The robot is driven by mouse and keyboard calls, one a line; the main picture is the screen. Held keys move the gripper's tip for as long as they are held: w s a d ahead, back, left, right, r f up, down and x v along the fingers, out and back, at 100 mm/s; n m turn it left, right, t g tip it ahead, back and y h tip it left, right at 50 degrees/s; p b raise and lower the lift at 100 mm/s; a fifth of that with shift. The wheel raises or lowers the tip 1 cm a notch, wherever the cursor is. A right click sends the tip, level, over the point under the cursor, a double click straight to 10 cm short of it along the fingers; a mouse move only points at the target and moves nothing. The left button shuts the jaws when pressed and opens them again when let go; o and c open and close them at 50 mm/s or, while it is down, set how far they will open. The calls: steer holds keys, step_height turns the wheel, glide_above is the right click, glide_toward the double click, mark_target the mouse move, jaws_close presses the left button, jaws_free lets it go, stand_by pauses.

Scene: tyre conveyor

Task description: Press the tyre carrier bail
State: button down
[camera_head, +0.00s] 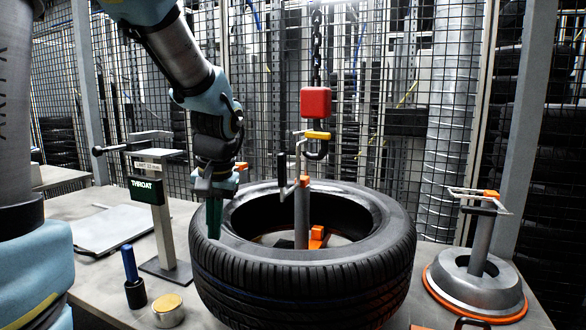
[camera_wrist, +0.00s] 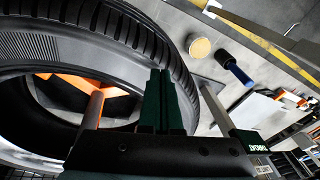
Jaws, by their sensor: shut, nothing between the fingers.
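A black tyre (camera_head: 340,275) lies flat on the table; it also fills the left of the wrist view (camera_wrist: 60,50). A grey post (camera_head: 302,215) with an orange collar and a thin bent bar at its top rises inside the tyre's opening; it also shows in the wrist view (camera_wrist: 93,110). I cannot tell for certain which part is the bail. My gripper (camera_head: 214,220) points down with its dark green fingers shut and empty, over the tyre's left sidewall. The fingers show in the wrist view (camera_wrist: 163,98). I cannot tell whether they touch the rubber.
A red hook block (camera_head: 316,102) hangs on a chain above the post. A THROAT-labelled stand (camera_head: 160,215), a blue-handled tool (camera_head: 132,278) and a brass-topped puck (camera_head: 168,310) stand left of the tyre. A grey cone fixture (camera_head: 476,280) stands right. Wire mesh closes the back.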

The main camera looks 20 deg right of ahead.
steer(key=s+d+r+m+t+b, duration=0.1)
steer(key=s+d+r+t, duration=0.1)
steer(key=d+r, duration=0.7)
steer(key=s+d+r+m+t+b, duration=0.1)
steer(key=s+d+r+t, duration=0.2)
steer(key=d+r, duration=0.7)
steer(key=s+d, duration=0.1)
steer(key=d, duration=0.2)
steer(key=shift+r+m+b, duration=0.3)
steer(key=shift+b, duration=0.05)
steer(key=w+a+f+p, duration=0.3)
steer(key=w+f, duration=0.5)
steer(key=shift+w+a, duration=0.35)
steer(key=shift+a, duration=0.05)
steer(key=shift+p, duration=0.35)
